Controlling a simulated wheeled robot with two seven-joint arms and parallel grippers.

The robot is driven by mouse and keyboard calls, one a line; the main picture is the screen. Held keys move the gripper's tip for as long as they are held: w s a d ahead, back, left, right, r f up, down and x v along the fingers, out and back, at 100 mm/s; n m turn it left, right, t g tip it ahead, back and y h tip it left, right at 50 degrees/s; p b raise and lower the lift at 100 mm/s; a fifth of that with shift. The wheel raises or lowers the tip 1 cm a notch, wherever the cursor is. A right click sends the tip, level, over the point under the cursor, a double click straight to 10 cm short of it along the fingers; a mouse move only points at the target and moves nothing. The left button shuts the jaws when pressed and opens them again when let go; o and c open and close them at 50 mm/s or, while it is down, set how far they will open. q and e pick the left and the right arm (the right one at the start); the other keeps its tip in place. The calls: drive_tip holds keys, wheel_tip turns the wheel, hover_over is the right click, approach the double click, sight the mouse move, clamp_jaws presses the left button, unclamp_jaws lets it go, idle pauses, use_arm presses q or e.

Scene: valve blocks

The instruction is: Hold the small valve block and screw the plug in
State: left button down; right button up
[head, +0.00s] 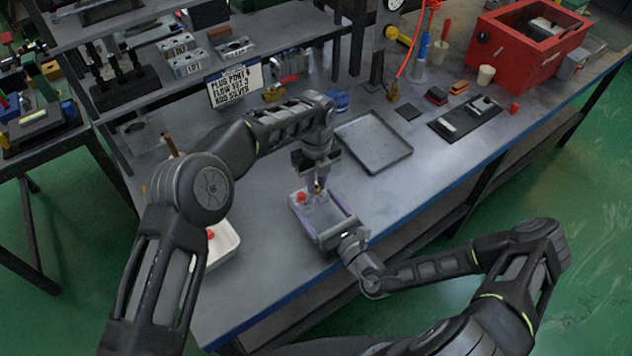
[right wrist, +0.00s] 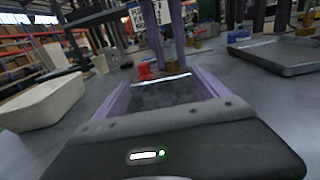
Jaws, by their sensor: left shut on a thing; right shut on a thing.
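The small grey valve block (head: 317,211) is low over the front part of the bench, with a red cap (head: 301,196) at its left. My right gripper (head: 323,213) is shut on the block from the front; its purple fingers flank the dark block (right wrist: 165,93) in the right wrist view, where the red cap (right wrist: 144,71) shows behind. My left gripper (head: 317,186) points straight down over the block, shut on the plug, a small brass-coloured piece (head: 317,189) mostly hidden between its fingers. I cannot tell how deep the plug sits in the block.
A white bin (head: 230,246) with a red piece inside stands left of the block. An empty grey tray (head: 374,142) lies behind to the right. A sign (head: 235,86), a shelf of blocks and a red box (head: 530,45) stand further back. The bench's right front is clear.

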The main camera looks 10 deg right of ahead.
use_arm(q)
drive_tip(key=shift+f+m, duration=0.15)
drive_tip(key=shift+m, duration=0.35)
drive_tip(key=c, duration=1.3)
unclamp_jaws()
drive_tip(key=shift+s, duration=0.1)
use_arm(e)
drive_tip(key=shift+s+a, duration=0.1)
use_arm(q)
drive_tip(key=shift+o, duration=0.2)
drive_tip(key=shift+d+r, duration=0.1)
drive_tip(key=shift+r, duration=0.4)
wheel_tip(320, 180, up, 11)
drive_tip(key=shift+a+r, duration=0.15)
drive_tip(key=shift+a, duration=0.05)
use_arm(e)
drive_tip(key=o, duration=2)
drive_tip(key=shift+c, duration=0.2)
